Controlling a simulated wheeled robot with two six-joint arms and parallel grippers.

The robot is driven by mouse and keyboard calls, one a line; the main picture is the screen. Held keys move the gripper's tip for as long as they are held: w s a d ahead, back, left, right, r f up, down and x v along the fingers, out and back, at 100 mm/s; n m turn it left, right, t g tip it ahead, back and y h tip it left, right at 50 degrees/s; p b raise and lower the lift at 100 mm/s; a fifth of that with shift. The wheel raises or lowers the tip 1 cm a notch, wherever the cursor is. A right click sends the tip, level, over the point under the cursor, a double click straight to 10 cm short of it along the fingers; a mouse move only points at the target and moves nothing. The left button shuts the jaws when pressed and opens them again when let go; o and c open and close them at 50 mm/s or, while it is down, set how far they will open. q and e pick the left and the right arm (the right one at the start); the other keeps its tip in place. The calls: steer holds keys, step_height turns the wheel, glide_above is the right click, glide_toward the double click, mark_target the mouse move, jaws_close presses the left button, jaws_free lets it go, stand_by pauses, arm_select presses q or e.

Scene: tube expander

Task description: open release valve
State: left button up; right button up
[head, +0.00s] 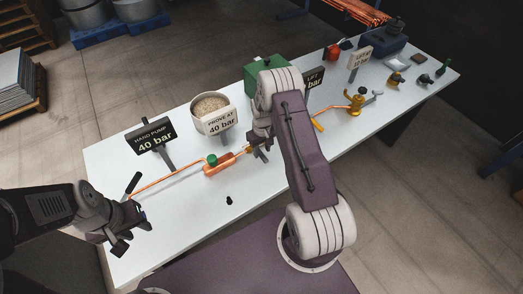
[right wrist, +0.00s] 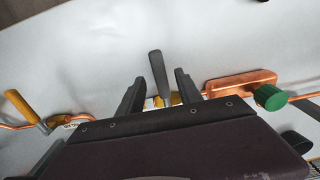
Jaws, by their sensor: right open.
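A valve with a grey lever (right wrist: 158,72) and a brass-yellow body lies on the copper line. Its lever stands between the two spread fingers of my right gripper (right wrist: 160,90), with gaps on both sides. In the head view my right gripper (head: 260,148) is at this valve, partly hidden by my arm. A second lever with a yellow handle (right wrist: 21,106) is further left in the wrist view; it also shows in the head view (head: 317,125). No label shows which is the release valve. My left gripper (head: 126,224) is at the table's left end, by a black handle (head: 133,182); its jaws are unclear.
A copper block (head: 218,166) with a green knob (head: 211,159) sits beside the right gripper. Signs, a pot (head: 211,113) and a green box (head: 262,72) stand behind on the white table (head: 180,215). A brass fitting (head: 355,103) stands further right. The front left is mostly clear.

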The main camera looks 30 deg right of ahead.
steer(key=shift+f, duration=1.25)
jaws_close()
stand_by(0.4)
